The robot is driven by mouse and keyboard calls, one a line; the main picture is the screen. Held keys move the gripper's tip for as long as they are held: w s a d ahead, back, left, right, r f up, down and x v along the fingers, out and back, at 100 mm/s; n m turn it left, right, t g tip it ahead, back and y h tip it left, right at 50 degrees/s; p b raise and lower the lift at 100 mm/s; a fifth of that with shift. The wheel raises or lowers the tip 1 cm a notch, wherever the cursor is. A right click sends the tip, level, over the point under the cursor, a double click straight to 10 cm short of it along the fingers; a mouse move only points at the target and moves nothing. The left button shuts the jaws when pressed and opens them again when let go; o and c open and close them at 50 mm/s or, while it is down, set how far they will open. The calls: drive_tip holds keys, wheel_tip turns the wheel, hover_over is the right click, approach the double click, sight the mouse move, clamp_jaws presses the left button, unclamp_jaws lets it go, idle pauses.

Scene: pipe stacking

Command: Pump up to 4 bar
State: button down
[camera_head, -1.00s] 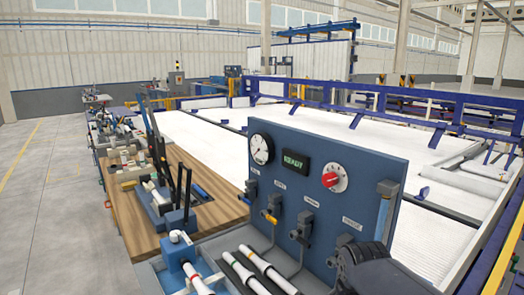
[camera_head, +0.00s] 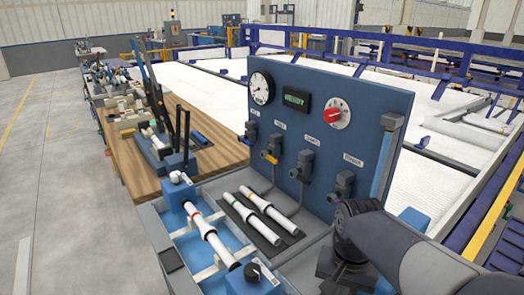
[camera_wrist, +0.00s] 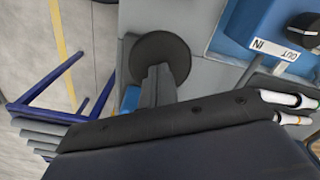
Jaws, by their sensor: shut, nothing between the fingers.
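The blue test panel (camera_head: 385,95) stands in the head view with a round pressure gauge (camera_head: 261,88), a display with green text (camera_head: 296,100) and a red selector knob (camera_head: 334,115). The gauge needle is too small to read. Below sit several labelled valves, among them one with an orange part (camera_head: 271,156) and a grey one (camera_head: 304,164). My gripper (camera_wrist: 158,72) appears in the wrist view, shut and empty, over a dark round disc (camera_wrist: 180,55). The head view does not show my fingertips.
Two white pipes (camera_head: 270,213) lie on a dark rack before the panel. A blue block with a black knob (camera_head: 255,277) is at the trough's near end; its IN and OUT labels show in the wrist view (camera_wrist: 270,40). A wooden bench (camera_head: 195,165) stands left, with open floor beyond.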

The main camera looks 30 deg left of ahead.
wheel_tip(320, 180, down, 2)
drive_tip(key=shift+b, duration=0.45)
wheel_tip(320, 180, up, 9)
drive_tip(key=p, duration=0.8)
drive_tip(key=shift+s+a+r, duration=0.15)
drive_tip(key=shift+s, duration=0.2)
drive_tip(key=f+b, duration=0.2)
drive_tip(key=f, duration=0.1)
drive_tip(key=f+b, duration=0.2)
drive_tip(key=f, duration=0.1)
drive_tip(key=f+b, duration=0.2)
drive_tip(key=f, duration=0.1)
drive_tip(key=shift+w+f, duration=0.1)
drive_tip(key=shift+w, duration=0.2)
wheel_tip(320, 180, up, 9)
drive_tip(key=p, duration=0.7)
drive_tip(key=shift+s, duration=0.35)
